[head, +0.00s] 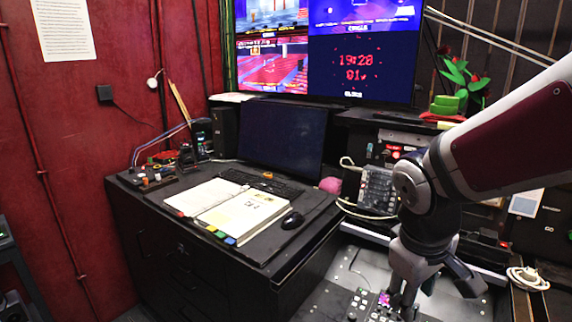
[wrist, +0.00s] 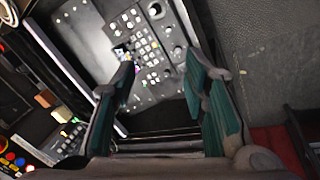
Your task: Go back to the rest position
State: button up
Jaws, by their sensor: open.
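My gripper (head: 432,288) hangs at the lower right in the head view, pointing down over a control panel with small buttons (head: 366,304). In the wrist view my gripper (wrist: 161,68) shows two teal-padded fingers spread apart with nothing between them. The button panel (wrist: 142,45) lies beyond the fingertips there, with pale keys, a few lit ones and dark knobs. I cannot tell whether a fingertip touches a key. In the head view my gripper hides part of the panel.
A black desk (head: 292,252) with an open binder (head: 232,206), a mouse (head: 292,220) and a dark monitor (head: 282,138) stands left of my arm. A grey keypad device (head: 377,190) and cables sit behind my gripper. A plant (head: 462,80) stands near my upper arm.

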jog(key=s+a+r+m+t+y, duration=0.1)
jog(key=s+r+m, duration=0.4)
jog(key=s, duration=0.9)
notch_tip(320, 180, up, 2)
jog(key=shift+a+r+t+y+p, duration=0.1)
jog(key=shift+a+t+y+p, duration=0.3)
jog(key=shift+t+y, duration=0.15)
